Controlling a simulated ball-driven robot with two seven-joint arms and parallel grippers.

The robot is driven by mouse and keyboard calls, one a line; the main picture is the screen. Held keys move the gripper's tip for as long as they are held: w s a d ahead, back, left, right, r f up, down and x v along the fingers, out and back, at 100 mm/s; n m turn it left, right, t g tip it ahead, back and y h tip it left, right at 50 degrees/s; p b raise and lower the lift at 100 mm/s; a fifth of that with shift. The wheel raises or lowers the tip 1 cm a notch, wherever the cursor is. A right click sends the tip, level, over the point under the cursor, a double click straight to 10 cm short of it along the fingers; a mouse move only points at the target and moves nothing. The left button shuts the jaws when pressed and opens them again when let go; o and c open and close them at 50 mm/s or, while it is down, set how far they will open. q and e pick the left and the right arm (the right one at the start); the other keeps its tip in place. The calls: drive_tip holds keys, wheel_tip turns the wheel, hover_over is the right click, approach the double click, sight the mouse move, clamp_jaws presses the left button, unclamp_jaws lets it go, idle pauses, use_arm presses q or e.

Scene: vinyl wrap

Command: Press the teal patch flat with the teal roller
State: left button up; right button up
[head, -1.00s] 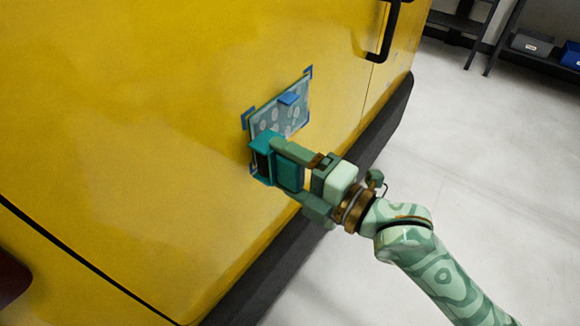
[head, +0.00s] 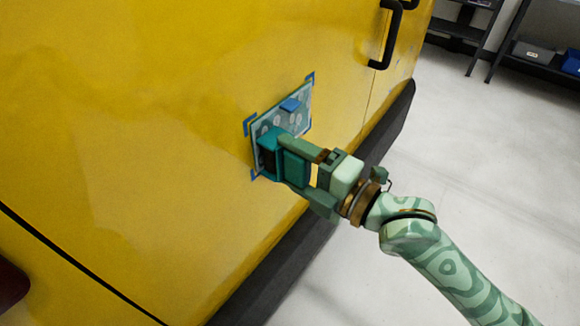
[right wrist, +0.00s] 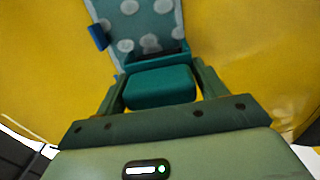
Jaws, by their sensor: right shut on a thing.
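The teal patch (head: 298,112) with pale dots lies on the yellow van panel, with blue corner marks around it and a small blue tab (head: 290,104) on its upper part. My right gripper (head: 290,165) is shut on the teal roller (head: 268,150), which is in front of the lower left part of the patch and hides it. In the right wrist view the roller (right wrist: 158,88) sits between the fingers, with the dotted patch (right wrist: 145,28) just beyond it. I cannot tell whether the roller touches the patch. My left gripper is not in view.
The yellow panel (head: 130,130) fills the left side, with a black door handle (head: 384,45) at upper right and a dark lower trim (head: 385,135). Shelves with boxes (head: 535,52) stand at the back right. The grey floor (head: 490,160) is clear.

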drive_tip(key=shift+w, duration=0.1)
use_arm(q)
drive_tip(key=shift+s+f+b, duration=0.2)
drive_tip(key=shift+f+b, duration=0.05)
drive_tip(key=shift+b, duration=0.05)
use_arm(e)
drive_tip(key=shift+w+d, duration=0.65)
drive_tip(key=shift+w, duration=0.1)
drive_tip(key=shift+w, duration=0.1)
use_arm(q)
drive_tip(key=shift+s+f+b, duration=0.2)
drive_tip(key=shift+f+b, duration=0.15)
drive_tip(key=shift+b, duration=0.1)
use_arm(e)
drive_tip(key=shift+w+d, duration=0.65)
drive_tip(key=shift+w, duration=0.15)
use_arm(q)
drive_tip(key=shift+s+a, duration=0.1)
use_arm(e)
drive_tip(key=shift+w, duration=0.1)
use_arm(q)
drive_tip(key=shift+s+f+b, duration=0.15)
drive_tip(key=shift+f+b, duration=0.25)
drive_tip(key=shift+b, duration=0.1)
use_arm(e)
drive_tip(key=shift+w+d, duration=0.65)
drive_tip(key=shift+w, duration=0.15)
